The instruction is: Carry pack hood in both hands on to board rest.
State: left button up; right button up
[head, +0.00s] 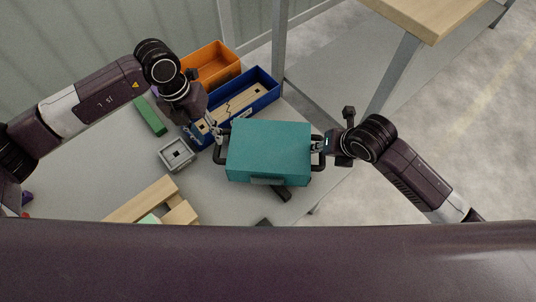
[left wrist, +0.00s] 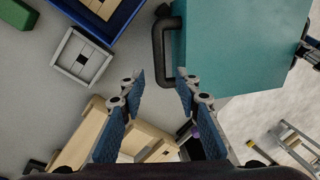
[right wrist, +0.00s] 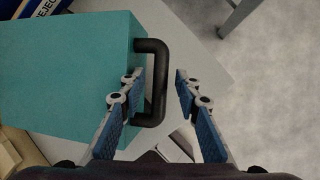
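The pack hood, a teal box (head: 268,148), stands near the table's right edge with a black handle on each side. My left gripper (head: 217,133) is open at the left handle (left wrist: 158,60); in the left wrist view that handle shows between and beyond the fingertips (left wrist: 158,78). My right gripper (head: 320,145) is open at the right handle (right wrist: 156,85); its fingers (right wrist: 160,78) stand on either side of the handle bar. Neither gripper is closed on a handle. A light wooden frame (head: 137,200), possibly the board rest, lies at lower left, partly hidden by my body.
A blue crate (head: 262,78) and an orange bin (head: 222,62) stand behind the hood. A grey square fixture (head: 177,154) and a green block (head: 150,116) lie to the left. A dark object (head: 282,194) lies at the hood's front. A metal post rises behind it.

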jog(key=v, duration=0.9)
jog(key=shift+s+r, duration=0.2)
jog(key=shift+r, duration=0.15)
pick_arm(q)
jog(key=shift+o, duration=0.7)
pick_arm(e)
jog(key=shift+d, duration=0.1)
pick_arm(q)
jog(key=o, duration=0.6)
jog(key=shift+o, duration=0.2)
jog(key=shift+r, duration=0.15)
pick_arm(e)
jog(key=shift+r, duration=0.1)
pick_arm(q)
notch_tip(320, 180, up, 7)
jog(key=a+p, duration=0.1)
jog(key=p, duration=0.3)
jog(key=shift+p, duration=0.3)
pick_arm(e)
notch_tip(320, 180, up, 4)
jog(key=shift+r, duration=0.2)
pick_arm(q)
jog(key=shift+w+a+f, duration=0.1)
jog(key=shift+f, duration=0.1)
pick_arm(e)
jog(key=shift+o, duration=0.2)
jog(key=o, duration=0.7)
